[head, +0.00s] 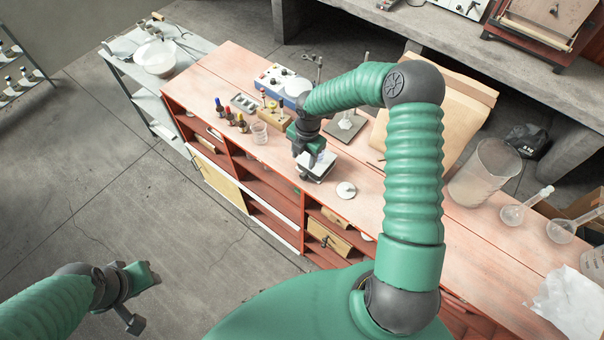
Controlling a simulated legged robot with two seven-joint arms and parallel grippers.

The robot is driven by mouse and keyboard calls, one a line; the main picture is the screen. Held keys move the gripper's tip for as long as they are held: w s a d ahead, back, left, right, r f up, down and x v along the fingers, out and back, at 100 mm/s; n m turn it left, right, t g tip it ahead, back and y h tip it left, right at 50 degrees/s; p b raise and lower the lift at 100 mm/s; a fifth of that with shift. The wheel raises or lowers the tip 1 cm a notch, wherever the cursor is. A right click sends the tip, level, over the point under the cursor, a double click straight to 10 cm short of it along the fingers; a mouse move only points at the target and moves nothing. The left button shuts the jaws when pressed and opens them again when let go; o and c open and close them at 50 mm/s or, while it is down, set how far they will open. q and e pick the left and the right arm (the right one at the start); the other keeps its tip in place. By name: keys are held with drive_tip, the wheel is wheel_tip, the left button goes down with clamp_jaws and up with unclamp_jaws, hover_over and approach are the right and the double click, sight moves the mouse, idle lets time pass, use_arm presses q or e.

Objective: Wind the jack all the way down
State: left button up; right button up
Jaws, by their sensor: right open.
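The jack (321,169) is a small unit with a pale top plate and dark edges. It stands on the pink bench top near its front edge. My right gripper (305,170) is open at the jack's left front side, pointing down. It hides part of the jack, including any knob there, and I cannot tell whether it touches. The gap under the top plate is too small to read.
A white round dish (346,190) lies just right of the jack. A stand (345,127) is behind it. A clear beaker (260,132), small coloured bottles (230,116) and a blue-white device (281,82) stand to the left. A large clear cylinder (485,172) is at right.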

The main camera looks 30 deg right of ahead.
sight(303, 175)
drive_tip(key=f+p, duration=0.1)
drive_tip(key=f, duration=0.7)
drive_tip(key=f+p, duration=0.1)
drive_tip(key=f, duration=0.3)
drive_tip(key=shift+w+d+f+p, duration=0.3)
drive_tip(key=shift+w, duration=0.1)
drive_tip(key=shift+a, duration=0.25)
drive_tip(key=shift+c, duration=0.9)
drive_tip(key=c, duration=0.5)
drive_tip(key=shift+d, duration=0.15)
clamp_jaws()
use_arm(q)
drive_tip(key=r, duration=0.2)
drive_tip(key=shift+d+r, duration=0.3)
drive_tip(key=shift+r, duration=0.1)
